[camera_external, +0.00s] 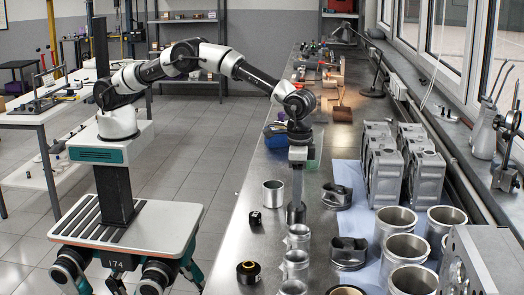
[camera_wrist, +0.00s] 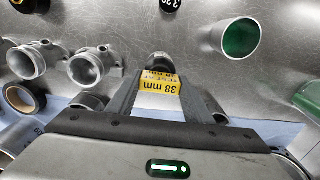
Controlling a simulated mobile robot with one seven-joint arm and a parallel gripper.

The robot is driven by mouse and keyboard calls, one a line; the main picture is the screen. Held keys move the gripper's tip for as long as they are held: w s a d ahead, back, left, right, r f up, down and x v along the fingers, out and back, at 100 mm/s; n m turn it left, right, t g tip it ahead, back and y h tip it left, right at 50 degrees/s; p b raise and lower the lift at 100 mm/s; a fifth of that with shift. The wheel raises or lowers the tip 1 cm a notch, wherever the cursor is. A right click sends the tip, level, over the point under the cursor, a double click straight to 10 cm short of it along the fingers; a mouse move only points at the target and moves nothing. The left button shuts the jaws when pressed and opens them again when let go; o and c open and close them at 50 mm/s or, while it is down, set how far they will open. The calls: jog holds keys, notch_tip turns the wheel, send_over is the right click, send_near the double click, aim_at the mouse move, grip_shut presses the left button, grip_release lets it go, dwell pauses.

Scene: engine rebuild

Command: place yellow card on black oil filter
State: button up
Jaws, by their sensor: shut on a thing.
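The yellow card (camera_wrist: 160,83), marked "38 mm", is held between the two fingers of my gripper (camera_wrist: 157,100) in the wrist view. In the external view my gripper (camera_external: 297,195) points straight down over the bench, and I cannot make out the card there. A dark cylinder (camera_external: 296,214), which looks like the black oil filter, stands on the bench directly below the fingers. In the wrist view its dark top (camera_wrist: 159,63) shows just beyond the card, partly hidden by it. I cannot tell whether the card touches it.
A metal cylinder (camera_external: 273,194) stands left of the gripper. Several metal housings (camera_external: 298,238) line up in front of it. Pistons (camera_external: 349,252) lie to the right. A small black labelled object (camera_external: 255,218) and a black-yellow roll (camera_external: 248,272) are near the bench's left edge.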

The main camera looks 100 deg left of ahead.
jog(key=o, duration=1)
jog(key=shift+f, duration=0.1)
